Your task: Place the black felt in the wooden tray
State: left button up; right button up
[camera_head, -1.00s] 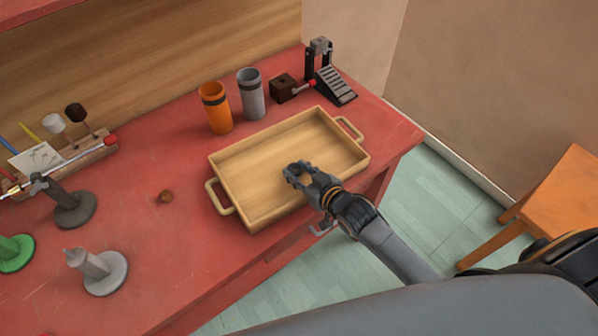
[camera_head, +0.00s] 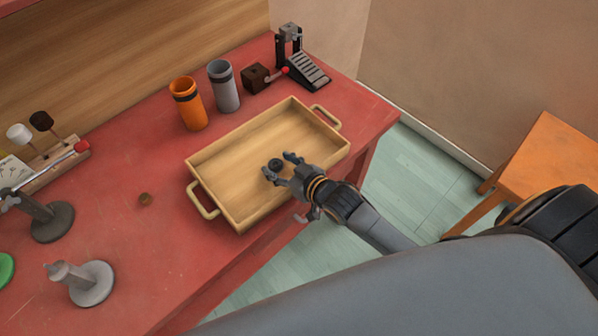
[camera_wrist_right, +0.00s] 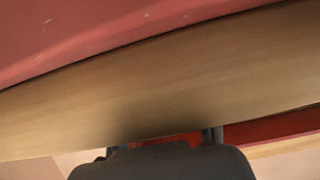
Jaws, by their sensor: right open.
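The wooden tray (camera_head: 218,219) is a light, shallow rectangle with a handle at each end, on the near right part of the red table. My right gripper (camera_head: 280,168) reaches over its near edge and is open. A small round dark piece, apparently the black felt (camera_head: 276,164), shows between the fingertips, over the tray's floor. I cannot tell whether it touches the floor. The right wrist view shows a blurred wooden surface (camera_wrist_right: 150,80) and no felt. My left gripper is not in view.
An orange cup (camera_head: 188,105) and a grey cup (camera_head: 224,88) stand behind the tray. A dark wooden block (camera_head: 256,78) and a black pedal (camera_head: 305,72) are at the back right.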

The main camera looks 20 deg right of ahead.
jog(key=v, duration=1)
jog(key=shift+b, duration=0.3)
jog(key=shift+s+d+r, duration=0.25)
jog(key=shift+s+r, duration=0.05)
jog(key=shift+s, duration=0.05)
